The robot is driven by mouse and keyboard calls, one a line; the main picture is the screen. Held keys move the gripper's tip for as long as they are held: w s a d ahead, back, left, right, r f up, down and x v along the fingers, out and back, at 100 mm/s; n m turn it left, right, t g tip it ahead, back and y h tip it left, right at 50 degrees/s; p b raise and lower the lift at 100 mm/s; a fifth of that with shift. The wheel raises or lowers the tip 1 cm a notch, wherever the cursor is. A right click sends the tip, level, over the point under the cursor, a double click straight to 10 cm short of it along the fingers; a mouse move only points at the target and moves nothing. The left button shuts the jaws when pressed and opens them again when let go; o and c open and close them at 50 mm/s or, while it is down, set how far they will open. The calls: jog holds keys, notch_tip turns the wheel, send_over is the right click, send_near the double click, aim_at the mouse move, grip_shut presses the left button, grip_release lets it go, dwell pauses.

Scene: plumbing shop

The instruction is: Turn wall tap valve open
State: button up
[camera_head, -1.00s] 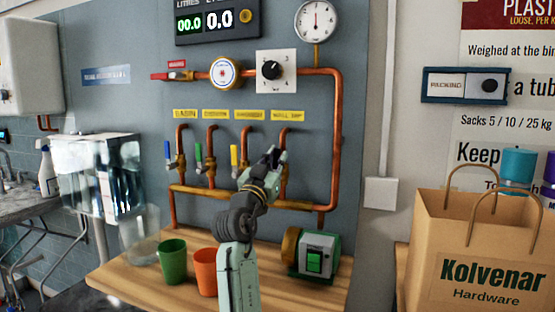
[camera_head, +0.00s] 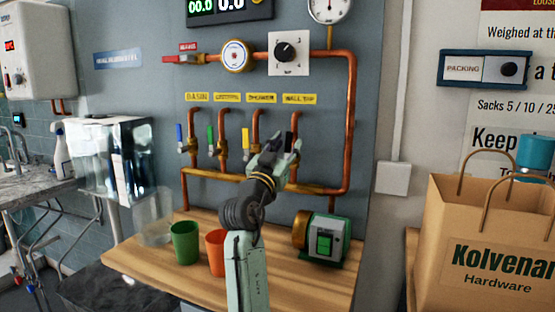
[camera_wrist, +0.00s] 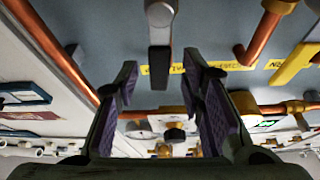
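The wall tap branch is the rightmost copper pipe (camera_head: 297,122), under the yellow wall tap label (camera_head: 299,99). In the head view my gripper (camera_head: 281,147) is in front of its valve and hides most of it. No contact with either finger shows, and I cannot tell how far in front the lever is.
Valves with blue (camera_head: 181,138), green (camera_head: 211,140) and yellow (camera_head: 239,138) levers stand to the left. A green cup (camera_head: 185,243), an orange cup (camera_head: 215,252) and a pump (camera_head: 324,240) stand on the wooden bench below. A paper bag (camera_head: 485,235) is at right.

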jog(key=v, duration=1)
jog(key=shift+s+f, duration=0.1)
jog(key=shift+f, duration=0.05)
